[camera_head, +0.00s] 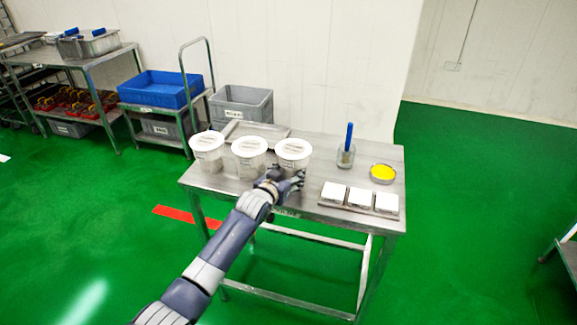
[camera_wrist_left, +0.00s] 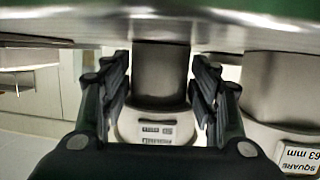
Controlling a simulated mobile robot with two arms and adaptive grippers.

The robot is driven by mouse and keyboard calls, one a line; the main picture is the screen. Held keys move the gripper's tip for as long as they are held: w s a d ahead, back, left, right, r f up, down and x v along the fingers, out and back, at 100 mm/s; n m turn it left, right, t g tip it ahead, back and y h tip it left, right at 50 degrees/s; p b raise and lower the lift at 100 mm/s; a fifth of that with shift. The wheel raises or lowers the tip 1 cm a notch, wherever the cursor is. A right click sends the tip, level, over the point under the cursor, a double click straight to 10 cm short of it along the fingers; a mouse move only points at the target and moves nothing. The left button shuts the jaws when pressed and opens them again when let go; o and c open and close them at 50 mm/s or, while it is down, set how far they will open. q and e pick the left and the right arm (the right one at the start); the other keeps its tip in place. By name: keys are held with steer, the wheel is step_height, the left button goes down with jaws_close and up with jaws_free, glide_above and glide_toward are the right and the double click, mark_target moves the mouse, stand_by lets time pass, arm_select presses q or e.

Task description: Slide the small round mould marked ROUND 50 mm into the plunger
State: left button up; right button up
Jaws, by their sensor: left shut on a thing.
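My left gripper (camera_head: 297,181) is at the table's front edge, low in front of the rightmost of three white-topped round vessels (camera_head: 292,149). In the left wrist view the gripper (camera_wrist_left: 162,95) is shut on a grey metal cylinder with a wide white flange (camera_wrist_left: 130,125). The flange has a two-line label too blurred to read. This looks like that rightmost vessel, but I cannot be sure. Beside it is a similar mould labelled SQUARE 63 mm (camera_wrist_left: 298,158), apart from the fingers. I cannot identify the plunger. My right gripper is out of view.
The steel table (camera_head: 240,187) also holds a blue-handled tool in a clear container (camera_head: 346,157), a yellow-filled dish (camera_head: 383,173) and several white blocks (camera_head: 360,197) at the right. A shallow tray (camera_head: 282,130) lies behind the vessels. The table's middle is mostly clear.

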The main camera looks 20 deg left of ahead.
mark_target(287, 162)
arm_select(q)
steer(key=shift+r, duration=0.15)
steer(key=shift+r+p, duration=2.45)
steer(key=shift+r, duration=0.05)
steer(key=shift+f, duration=0.1)
